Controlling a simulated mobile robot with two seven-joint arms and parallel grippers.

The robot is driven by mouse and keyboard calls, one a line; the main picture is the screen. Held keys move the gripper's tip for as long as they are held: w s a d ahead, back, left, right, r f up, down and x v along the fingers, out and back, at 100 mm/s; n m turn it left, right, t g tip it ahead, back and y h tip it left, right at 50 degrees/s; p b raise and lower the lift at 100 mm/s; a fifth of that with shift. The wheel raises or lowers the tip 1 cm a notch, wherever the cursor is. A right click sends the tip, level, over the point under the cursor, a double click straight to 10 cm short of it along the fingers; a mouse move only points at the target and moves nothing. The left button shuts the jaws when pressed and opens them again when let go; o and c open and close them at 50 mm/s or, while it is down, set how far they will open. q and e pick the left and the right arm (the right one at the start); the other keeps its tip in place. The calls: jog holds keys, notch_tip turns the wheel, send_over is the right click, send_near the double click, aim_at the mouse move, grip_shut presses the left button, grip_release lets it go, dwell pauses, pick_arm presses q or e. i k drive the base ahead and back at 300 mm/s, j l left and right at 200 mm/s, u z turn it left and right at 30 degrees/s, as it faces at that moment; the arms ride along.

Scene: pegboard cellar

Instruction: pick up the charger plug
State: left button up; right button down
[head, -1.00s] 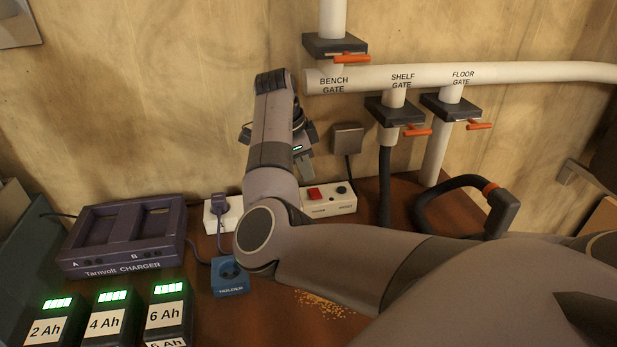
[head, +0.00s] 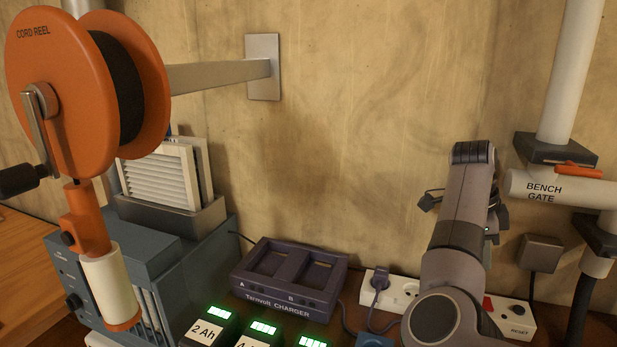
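The charger plug (head: 380,278), purple with a purple cord, sits upright in the white power strip (head: 406,291) on the bench. Its cord runs down in front of the strip. The Tarnvolt charger (head: 288,276) stands to its left, with two empty-looking bays. My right arm reaches up in front of the strip, just right of the plug, and hides part of the strip. My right gripper (head: 494,215) is above and to the right of the plug, apart from it and mostly hidden behind my own wrist. Its fingertips cannot be made out. My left gripper is out of view.
A blue holder (head: 375,341) lies just below the plug. Several batteries with green lights (head: 264,328) stand in front of the charger. An orange cord reel (head: 62,92) hangs at the left over a blue-grey unit (head: 150,262). Grey-white pipes (head: 572,75) run at the right.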

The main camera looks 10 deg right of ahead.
aim_at(380, 280)
jog(key=k, duration=1.5)
